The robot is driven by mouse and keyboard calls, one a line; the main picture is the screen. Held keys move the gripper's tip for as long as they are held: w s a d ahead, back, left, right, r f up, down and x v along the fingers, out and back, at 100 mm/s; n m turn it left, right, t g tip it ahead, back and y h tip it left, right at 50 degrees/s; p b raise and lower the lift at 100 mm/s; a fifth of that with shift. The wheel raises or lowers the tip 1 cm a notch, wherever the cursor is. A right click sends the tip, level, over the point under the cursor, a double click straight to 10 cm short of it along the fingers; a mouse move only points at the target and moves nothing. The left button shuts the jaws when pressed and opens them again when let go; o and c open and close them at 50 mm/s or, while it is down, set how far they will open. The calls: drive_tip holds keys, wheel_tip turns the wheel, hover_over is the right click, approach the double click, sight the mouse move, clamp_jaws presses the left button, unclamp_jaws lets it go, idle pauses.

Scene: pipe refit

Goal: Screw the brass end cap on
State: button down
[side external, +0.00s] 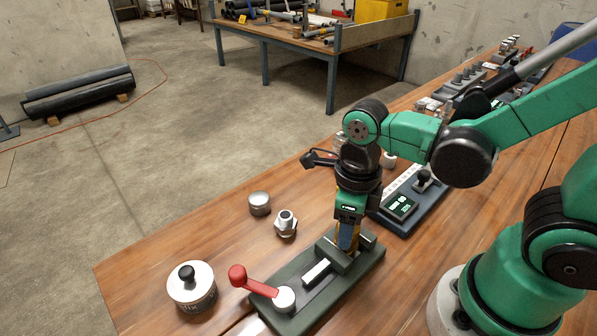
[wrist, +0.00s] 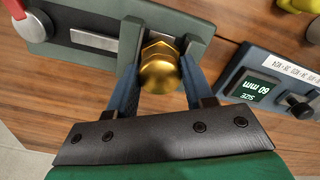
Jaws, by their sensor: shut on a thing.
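The brass end cap (wrist: 160,72) shows in the wrist view as a gold hexagonal piece with a rounded face. It sits between the two blue fingers of my gripper (wrist: 157,88), which is shut on it. The cap lies against the jaws of a green-grey vise (wrist: 131,42). Whether it is threaded onto anything is hidden. In the side external view my gripper (side external: 347,240) points down over the far end of the vise (side external: 283,309), and the cap is mostly hidden there. The vise's red handle (side external: 252,281) is at its near left end.
A steel fitting (side external: 286,224), a small grey cap (side external: 259,203) and a lidded round tin (side external: 191,287) stand left of the vise. A device with a green display (side external: 400,207) is close to the right. Bare wood lies at the front left.

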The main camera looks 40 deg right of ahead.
drive_tip(key=c, duration=0.5)
unclamp_jaws()
drive_tip(key=shift+c, duration=0.2)
drive_tip(key=n, duration=0.4)
drive_tip(key=shift+n, duration=1)
drive_tip(key=n, duration=0.2)
drive_tip(key=shift+n, duration=0.4)
drive_tip(key=n, duration=0.3)
